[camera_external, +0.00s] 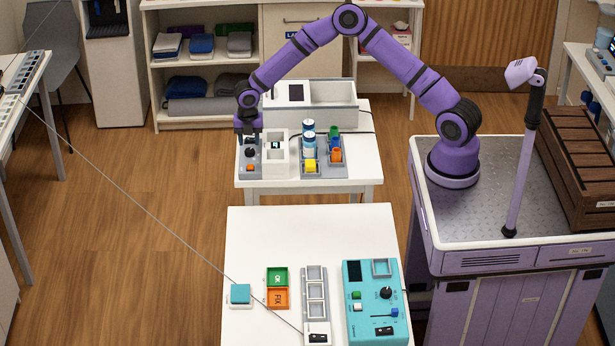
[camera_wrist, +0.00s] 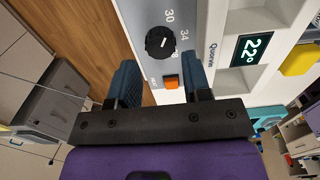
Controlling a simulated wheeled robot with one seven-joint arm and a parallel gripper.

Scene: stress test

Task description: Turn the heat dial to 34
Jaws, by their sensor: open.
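The heat dial (camera_wrist: 160,42) is a round black knob on a light grey panel, with the marks 30, 34 and part of another number beside it. I cannot read its pointer surely. In the external view the dial (camera_external: 250,153) sits on the small unit at the left of the far white table. A display (camera_wrist: 252,48) beside it reads 22°. An orange rocker switch (camera_wrist: 171,82) lies just below the dial. My gripper (camera_wrist: 160,72) is open and empty, its blue-grey fingers apart on either side of the switch. In the external view my gripper (camera_external: 248,132) hangs over the unit's back end.
A pale bin (camera_external: 335,103) is behind. The nearer table (camera_external: 240,250) holds a teal panel (camera_external: 363,325) with another black knob, plus small trays.

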